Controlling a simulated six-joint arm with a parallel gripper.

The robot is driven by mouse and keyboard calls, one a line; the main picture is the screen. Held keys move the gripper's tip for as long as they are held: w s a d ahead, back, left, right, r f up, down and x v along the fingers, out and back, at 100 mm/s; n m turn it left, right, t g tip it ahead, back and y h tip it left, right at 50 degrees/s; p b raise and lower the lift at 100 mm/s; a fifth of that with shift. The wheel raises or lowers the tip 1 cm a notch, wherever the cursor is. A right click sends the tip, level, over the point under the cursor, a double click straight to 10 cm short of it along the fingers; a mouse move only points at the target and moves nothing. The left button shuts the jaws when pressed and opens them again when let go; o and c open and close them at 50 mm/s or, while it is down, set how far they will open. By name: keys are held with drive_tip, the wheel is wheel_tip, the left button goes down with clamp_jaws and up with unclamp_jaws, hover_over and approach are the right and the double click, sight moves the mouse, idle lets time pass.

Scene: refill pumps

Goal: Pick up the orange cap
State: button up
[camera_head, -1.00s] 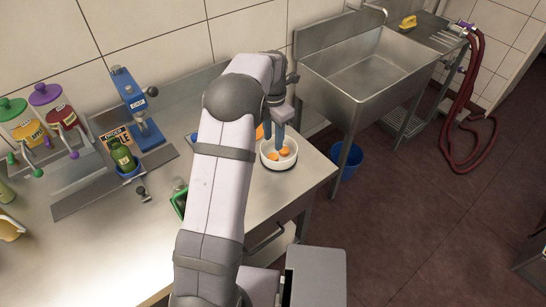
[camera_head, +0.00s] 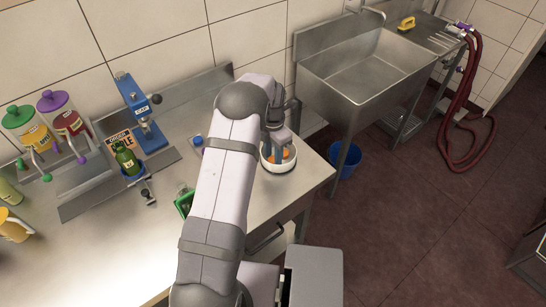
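Orange caps (camera_head: 287,153) lie in a white bowl (camera_head: 264,163) near the right end of the steel counter. More than one orange piece shows, but how many is unclear. My gripper (camera_head: 279,156) points down into the bowl, its fingertips down among the caps. The fingers and my wrist hide part of the bowl's inside. The view is too small to tell whether the fingers are apart or closed on a cap.
A green bottle (camera_head: 126,158) stands in a blue holder before a blue press (camera_head: 138,110). Pump dispensers (camera_head: 62,113) stand at the left, and a green container (camera_head: 184,203) sits beside my arm. A steel sink (camera_head: 362,65) is right of the counter.

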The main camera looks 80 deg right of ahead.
drive_tip(key=shift+f, duration=0.25)
drive_tip(key=shift+c, duration=0.4)
drive_tip(key=c, duration=0.5)
drive_tip(key=shift+o, duration=0.2)
drive_tip(key=shift+r, duration=0.1)
